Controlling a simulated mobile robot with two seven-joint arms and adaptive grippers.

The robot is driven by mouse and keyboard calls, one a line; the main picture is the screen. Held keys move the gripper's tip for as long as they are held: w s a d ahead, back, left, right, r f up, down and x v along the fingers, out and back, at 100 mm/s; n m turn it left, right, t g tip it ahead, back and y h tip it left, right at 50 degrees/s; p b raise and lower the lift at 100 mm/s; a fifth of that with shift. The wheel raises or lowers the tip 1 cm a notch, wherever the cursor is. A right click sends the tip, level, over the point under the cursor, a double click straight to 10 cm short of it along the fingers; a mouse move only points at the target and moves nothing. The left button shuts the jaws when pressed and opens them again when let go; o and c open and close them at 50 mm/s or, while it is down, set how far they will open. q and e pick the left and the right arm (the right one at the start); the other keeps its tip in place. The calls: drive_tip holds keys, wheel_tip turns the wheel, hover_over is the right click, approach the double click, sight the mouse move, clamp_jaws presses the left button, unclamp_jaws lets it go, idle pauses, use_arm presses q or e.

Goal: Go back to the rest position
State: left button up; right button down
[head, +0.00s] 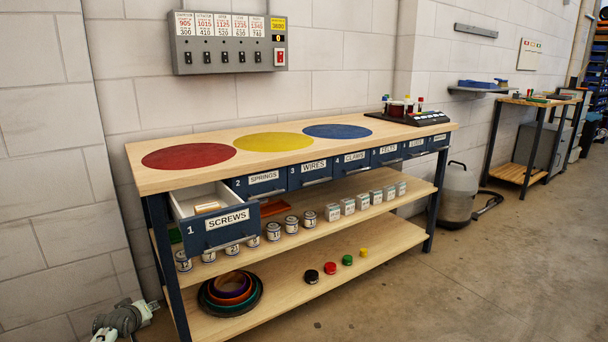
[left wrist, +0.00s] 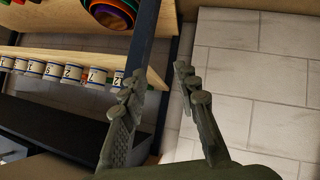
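My left gripper (head: 122,318) is low at the bottom left of the head view, beside the left end of the bench. The left wrist view shows its fingers (left wrist: 158,82) spread apart with nothing between them. A dark bench leg (left wrist: 145,45) and a block wall show beyond the fingers. My right gripper is in neither view. The bench (head: 350,142) has a wooden top with red, yellow and blue discs. Its SCREWS drawer (head: 222,230) is pulled out and holds a small pale orange item.
The middle shelf (head: 330,222) carries numbered cans and small boxes. A wall switch panel (head: 229,42) hangs above the bench. A grey canister (head: 458,193) stands at its right. The floor in front is clear.

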use_arm(q)
drive_tip(key=s+a+f+m+g+y, duration=0.1)
drive_tip(key=s+a+f+m+g, duration=0.1)
drive_tip(key=s+f+m+g, duration=0.35)
drive_tip(key=s+a+f+m+g+y, duration=0.1)
drive_tip(key=s+a+f+m+g, duration=0.15)
drive_tip(key=s, duration=0.65)
drive_tip(key=s+d+f+m+h, duration=0.1)
drive_tip(key=s+d+f, duration=0.2)
drive_tip(key=s+d, duration=0.35)
drive_tip(key=s+d+f+h, duration=0.1)
drive_tip(key=s+d+f, duration=0.3)
drive_tip(key=s+d, duration=0.3)
drive_tip(key=s+d+r, duration=0.1)
drive_tip(key=s+d, duration=0.3)
drive_tip(key=s, duration=0.4)
drive_tip(key=s+d+r+h, duration=0.1)
drive_tip(key=s+d, duration=0.3)
drive_tip(key=s, duration=0.4)
drive_tip(key=shift+s+d+r+m+t, duration=0.2)
drive_tip(key=shift+d+r+m+t, duration=0.15)
drive_tip(key=shift+r, duration=0.45)
